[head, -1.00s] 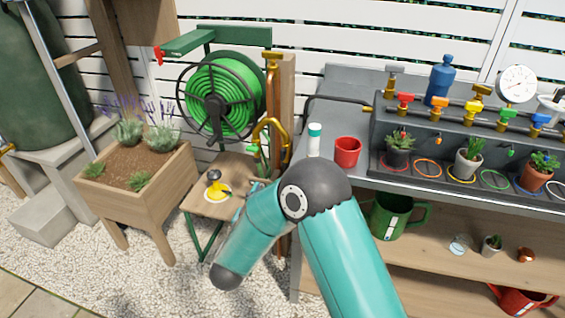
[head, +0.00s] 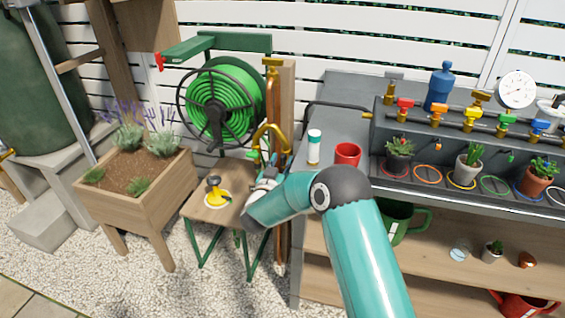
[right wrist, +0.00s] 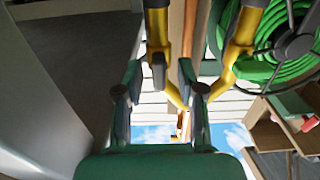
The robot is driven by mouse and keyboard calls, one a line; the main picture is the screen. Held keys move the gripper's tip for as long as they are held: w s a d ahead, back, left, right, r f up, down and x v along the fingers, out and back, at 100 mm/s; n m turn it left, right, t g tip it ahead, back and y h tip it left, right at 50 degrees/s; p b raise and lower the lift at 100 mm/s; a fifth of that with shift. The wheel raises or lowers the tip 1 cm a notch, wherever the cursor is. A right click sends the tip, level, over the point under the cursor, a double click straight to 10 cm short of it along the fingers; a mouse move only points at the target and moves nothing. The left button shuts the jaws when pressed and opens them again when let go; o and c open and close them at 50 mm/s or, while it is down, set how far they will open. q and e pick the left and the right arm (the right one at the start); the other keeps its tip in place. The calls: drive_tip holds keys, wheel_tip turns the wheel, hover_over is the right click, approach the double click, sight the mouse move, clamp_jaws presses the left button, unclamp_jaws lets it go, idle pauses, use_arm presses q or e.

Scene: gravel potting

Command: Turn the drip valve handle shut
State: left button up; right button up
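A curved brass pipe (head: 272,134) stands against the wooden post beside the hose reel. It shows as two yellow legs joined by a bend in the right wrist view (right wrist: 240,40), with a green lever-like part (right wrist: 256,70) beside one leg. I cannot tell for sure that this is the drip valve handle. My right gripper (head: 266,172) is just below the pipe, partly hidden by its own arm. In the right wrist view its two dark fingers (right wrist: 160,70) are spread, with the pipe's bend beyond them and nothing clearly held. My left gripper is not in view.
A green hose reel (head: 216,100) stands behind. A small wooden stand (head: 208,213) holds a yellow object (head: 215,190). A planter (head: 140,195) is left. On the right, the grey bench (head: 342,125) carries a red cup (head: 347,154), a white bottle (head: 314,146) and several coloured valves.

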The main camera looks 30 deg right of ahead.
clamp_jaws()
drive_tip(key=shift+d+r, duration=0.1)
drive_tip(key=shift+d, duration=0.05)
drive_tip(key=m+b, duration=0.1)
drive_tip(key=b, duration=0.1)
drive_tip(key=shift+m+b, duration=0.3)
drive_tip(key=shift+m, duration=0.1)
drive_tip(key=m+b, duration=0.4)
drive_tip(key=b, duration=0.1)
drive_tip(key=m+b, duration=0.5)
drive_tip(key=b, duration=0.1)
drive_tip(key=m+b, duration=0.5)
drive_tip(key=shift+s+f+b, duration=0.2)
drive_tip(key=shift+f+b, duration=0.1)
drive_tip(key=shift+b, duration=0.1)
drive_tip(key=shift+m+b, duration=1.1)
drive_tip(key=shift+m, duration=0.1)
drive_tip(key=shift+d, duration=0.1)
